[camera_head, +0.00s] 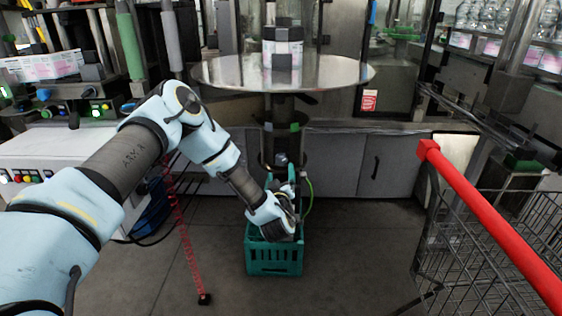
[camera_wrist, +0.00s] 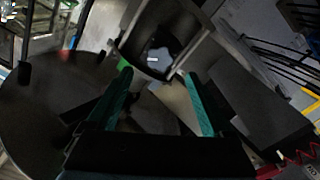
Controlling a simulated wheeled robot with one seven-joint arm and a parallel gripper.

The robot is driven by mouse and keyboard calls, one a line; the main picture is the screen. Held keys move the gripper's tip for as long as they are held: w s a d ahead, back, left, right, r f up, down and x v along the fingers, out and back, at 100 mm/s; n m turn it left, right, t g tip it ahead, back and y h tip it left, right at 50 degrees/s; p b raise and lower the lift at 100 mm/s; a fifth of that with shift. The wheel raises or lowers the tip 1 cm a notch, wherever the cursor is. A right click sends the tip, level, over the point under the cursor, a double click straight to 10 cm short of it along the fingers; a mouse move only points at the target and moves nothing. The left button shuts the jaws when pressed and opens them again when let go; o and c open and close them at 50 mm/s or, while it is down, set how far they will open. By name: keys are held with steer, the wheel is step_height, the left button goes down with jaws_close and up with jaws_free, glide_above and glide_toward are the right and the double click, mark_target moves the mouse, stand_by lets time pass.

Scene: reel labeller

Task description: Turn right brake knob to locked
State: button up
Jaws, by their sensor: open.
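My gripper (camera_wrist: 158,76) shows in the wrist view with two teal-lined fingers spread apart and nothing between them. Beyond the fingertips is a dark, round-edged housing with a pale opening (camera_wrist: 160,56). A large dark disc (camera_wrist: 35,110) fills the left of that view. In the head view my wrist reaches down to the low centre, below the round metal reel table (camera_head: 225,72) and in front of its dark column; my fingers are not clear there. I cannot make out the right brake knob or its setting in either view.
A teal crate (camera_head: 272,268) stands on the floor under my wrist. A shopping cart with a red handle (camera_head: 490,222) is at the right. A red coiled cable (camera_head: 183,235) hangs at the left beside a white control panel (camera_head: 50,150). Floor between crate and cart is clear.

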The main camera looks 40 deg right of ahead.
mark_target(281, 161)
steer(key=p+x, duration=0.1)
steer(key=x, duration=0.6)
steer(key=shift+w+d, duration=0.2)
steer(key=shift+w, duration=0.05)
jaws_close()
stand_by(0.4)
